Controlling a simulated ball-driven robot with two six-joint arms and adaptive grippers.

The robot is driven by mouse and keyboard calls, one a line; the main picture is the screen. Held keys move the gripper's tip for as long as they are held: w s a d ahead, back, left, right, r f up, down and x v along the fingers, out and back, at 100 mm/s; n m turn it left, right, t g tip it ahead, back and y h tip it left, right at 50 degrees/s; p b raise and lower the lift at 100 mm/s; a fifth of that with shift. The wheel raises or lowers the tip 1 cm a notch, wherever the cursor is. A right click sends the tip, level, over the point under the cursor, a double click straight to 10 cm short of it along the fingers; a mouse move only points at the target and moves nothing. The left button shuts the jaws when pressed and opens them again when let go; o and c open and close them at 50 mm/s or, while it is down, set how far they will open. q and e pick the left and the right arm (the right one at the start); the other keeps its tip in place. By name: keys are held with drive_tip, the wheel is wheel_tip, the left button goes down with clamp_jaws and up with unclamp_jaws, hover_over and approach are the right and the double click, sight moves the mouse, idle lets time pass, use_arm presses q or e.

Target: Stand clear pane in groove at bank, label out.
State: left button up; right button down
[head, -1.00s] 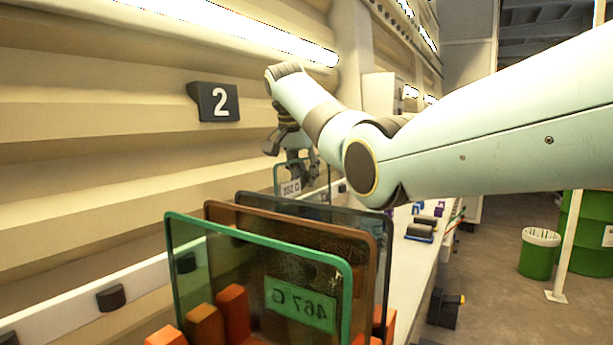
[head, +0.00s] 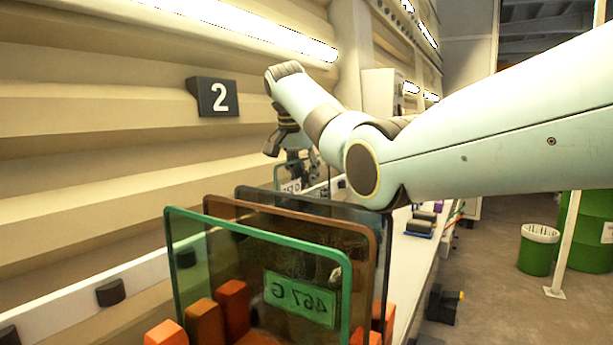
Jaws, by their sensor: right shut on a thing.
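My right gripper (head: 294,160) is shut on the top edge of a clear pane (head: 313,181) with a thin green rim, beyond the nearer panes. The held pane looks upright. A small pale label (head: 291,187) shows on it, too small to read surely. Nearer panes hide its lower part, so I cannot tell whether it touches anything below. The groove cannot be made out. My left gripper is out of view.
A green-rimmed pane (head: 195,262) with a mirrored label, a brown-rimmed pane (head: 290,216) and a dark pane (head: 262,194) stand among orange pegs (head: 165,334). A sign "2" (head: 219,97) hangs on the ribbed wall. Green bins stand right.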

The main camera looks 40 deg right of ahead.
drive_tip(key=shift+f, duration=0.2)
idle(0.4)
drive_tip(key=shift+s+a+f+b, duration=0.2)
drive_tip(key=shift+s+a+f, duration=0.15)
drive_tip(key=shift+f, duration=0.2)
drive_tip(key=shift+s+a+f+b, duration=0.2)
drive_tip(key=shift+s+f, duration=0.1)
drive_tip(key=shift+f, duration=0.25)
idle(1.6)
drive_tip(key=shift+w+d+f, duration=0.1)
drive_tip(key=shift+w+f, duration=0.15)
drive_tip(key=shift+w, duration=0.35)
idle(0.3)
drive_tip(key=c, duration=1.4)
unclamp_jaws()
drive_tip(key=shift+w+d, duration=0.1)
drive_tip(key=shift+f, duration=0.1)
approach(306, 189)
drive_tip(key=shift+w+d+f, duration=0.3)
drive_tip(key=shift+w+f, duration=0.2)
drive_tip(key=shift+f, duration=0.15)
